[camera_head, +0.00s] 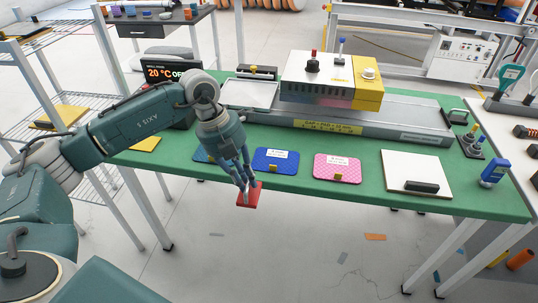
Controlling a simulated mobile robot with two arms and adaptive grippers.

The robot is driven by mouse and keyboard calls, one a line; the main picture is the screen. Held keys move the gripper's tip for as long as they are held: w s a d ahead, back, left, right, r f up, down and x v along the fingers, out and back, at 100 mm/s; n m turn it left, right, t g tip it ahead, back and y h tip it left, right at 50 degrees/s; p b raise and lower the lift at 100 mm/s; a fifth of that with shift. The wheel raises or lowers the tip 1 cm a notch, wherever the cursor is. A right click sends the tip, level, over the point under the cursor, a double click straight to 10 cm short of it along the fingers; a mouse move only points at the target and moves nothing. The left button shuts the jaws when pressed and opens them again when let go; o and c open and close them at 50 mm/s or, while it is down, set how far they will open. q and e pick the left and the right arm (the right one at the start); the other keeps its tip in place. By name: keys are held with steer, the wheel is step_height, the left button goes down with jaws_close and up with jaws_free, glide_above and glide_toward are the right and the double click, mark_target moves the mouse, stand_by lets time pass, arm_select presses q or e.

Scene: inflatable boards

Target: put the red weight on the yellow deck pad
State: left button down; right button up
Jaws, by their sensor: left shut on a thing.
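My left gripper (246,190) points down at the front edge of the green table, shut on the red weight (252,198). The red weight is a flat red piece, partly hidden by the fingers, and shows against the floor just beyond the table edge. A yellow pad (146,144), which looks like the yellow deck pad, lies at the table's left end, partly hidden by my left arm. It is well to the left of the gripper. My right gripper is not in view.
A blue pad (275,161) and a pink pad (337,168) lie along the front of the green table (310,190); a teal pad (203,156) is partly behind my gripper. A white board (417,172) lies right. A press-like machine (330,80) stands behind.

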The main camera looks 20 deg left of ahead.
arm_select(q)
steer(key=shift+s, duration=0.1)
steer(key=shift+d+m, duration=0.2)
steer(key=shift+m, duration=0.1)
steer(key=s+d+r+m+g+y, duration=0.1)
steer(key=s+d+r+m+g, duration=0.25)
steer(key=d+m, duration=0.75)
steer(key=s+a+r+m+t+y, duration=0.1)
steer(key=s+r+m+y, duration=0.1)
steer(key=m, duration=1.1)
steer(key=s+a+r+m+t+y, duration=0.1)
steer(key=s+r+m+y, duration=0.1)
steer(key=m, duration=1.2)
step_height(320, 180, up, 2)
steer(key=shift+s+a+r+m+y, duration=0.15)
steer(key=shift+s+m+y, duration=0.2)
steer(key=shift+y, duration=0.45)
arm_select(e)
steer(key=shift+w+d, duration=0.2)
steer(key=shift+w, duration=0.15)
